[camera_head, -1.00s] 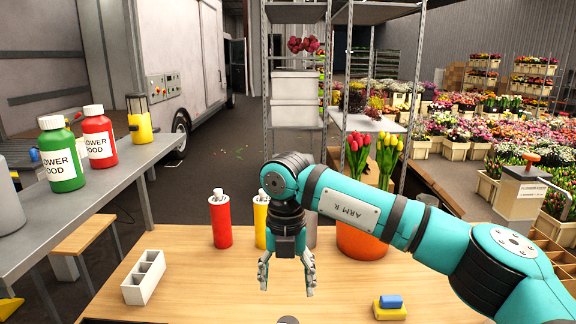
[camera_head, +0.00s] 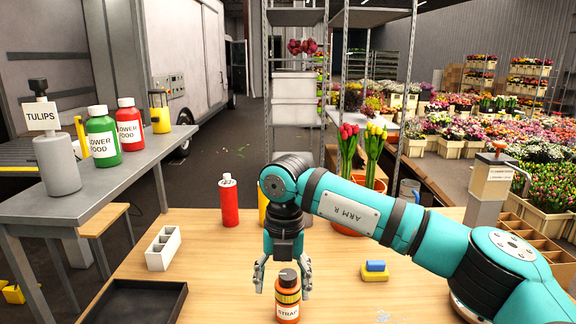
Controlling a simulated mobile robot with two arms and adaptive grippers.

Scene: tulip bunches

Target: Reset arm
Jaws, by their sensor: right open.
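My right gripper (camera_head: 281,277) points down over the wooden table (camera_head: 215,285). Its two fingers are spread apart. An orange bottle (camera_head: 288,298) with a black cap and a label reading in part "STRAP" stands upright on the table, just in front of the fingers in the picture. It overlaps the space between the fingers; I cannot tell whether they touch it. My right arm (camera_head: 385,215) comes in from the right. My left gripper is not in view.
A red bottle (camera_head: 229,203) stands behind the gripper, with a yellow one (camera_head: 263,205) partly hidden. A white divided box (camera_head: 163,248) and a black tray (camera_head: 135,303) lie left. An orange pot (camera_head: 370,183) with tulips stands behind the arm. A yellow-and-blue block (camera_head: 375,271) lies right.

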